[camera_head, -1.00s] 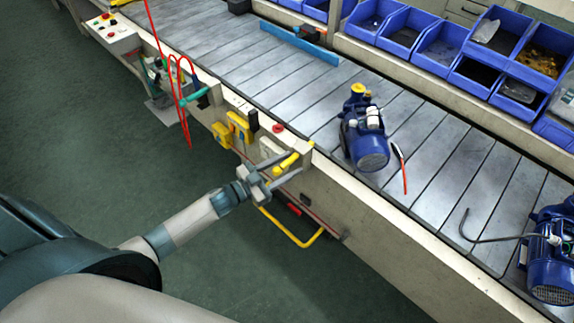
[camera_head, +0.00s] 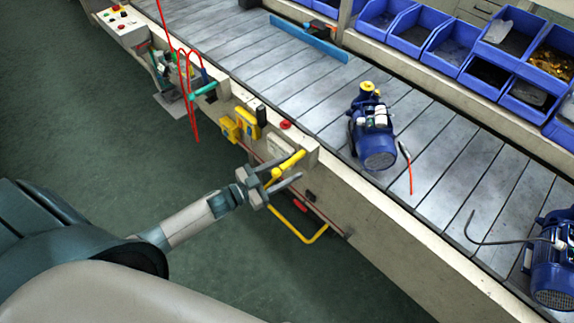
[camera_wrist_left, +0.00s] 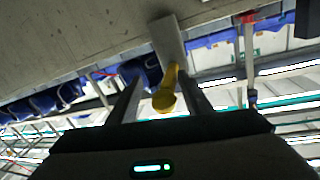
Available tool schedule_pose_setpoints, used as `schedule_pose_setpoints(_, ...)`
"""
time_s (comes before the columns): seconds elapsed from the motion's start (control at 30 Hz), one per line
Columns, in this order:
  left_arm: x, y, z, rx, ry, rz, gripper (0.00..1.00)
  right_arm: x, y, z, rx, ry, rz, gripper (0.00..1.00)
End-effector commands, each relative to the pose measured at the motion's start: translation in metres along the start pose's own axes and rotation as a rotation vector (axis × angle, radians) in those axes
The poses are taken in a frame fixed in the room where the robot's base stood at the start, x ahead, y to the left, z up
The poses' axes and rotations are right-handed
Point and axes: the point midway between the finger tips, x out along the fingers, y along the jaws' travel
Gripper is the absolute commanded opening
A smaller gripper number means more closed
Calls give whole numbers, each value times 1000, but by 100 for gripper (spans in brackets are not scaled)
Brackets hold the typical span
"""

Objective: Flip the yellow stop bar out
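The yellow stop bar (camera_head: 289,163) sits on the near side face of the conveyor, just below its edge, beside a grey block. My left gripper (camera_head: 286,182) is open, at the bar's near end, with its fingers spread. In the left wrist view the stop bar (camera_wrist_left: 166,98) shows end-on, with its rounded yellow end in the gap between the two open fingers of my left gripper (camera_wrist_left: 162,92). I cannot tell whether a finger touches it. My right gripper is not in view.
A bent yellow rail (camera_head: 306,240) hangs below the bar. Yellow boxes (camera_head: 240,124) and a red button (camera_head: 286,124) are to the left along the conveyor side. A blue pump (camera_head: 375,142) stands on the conveyor (camera_head: 455,160). The green floor (camera_head: 80,120) is clear.

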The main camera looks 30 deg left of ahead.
Motion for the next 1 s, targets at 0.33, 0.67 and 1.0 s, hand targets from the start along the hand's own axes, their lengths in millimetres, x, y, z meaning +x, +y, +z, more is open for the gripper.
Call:
schedule_pose_setpoints(0.33,0,-2,0,-1,-1,-4,43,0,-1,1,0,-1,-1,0)
schedule_pose_setpoints(0.67,-1,-4,0,-1,-2,-7,43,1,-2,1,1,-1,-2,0)
schedule_pose_setpoints(1.0,-32,-3,2,-1,-3,-6,43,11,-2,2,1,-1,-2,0)
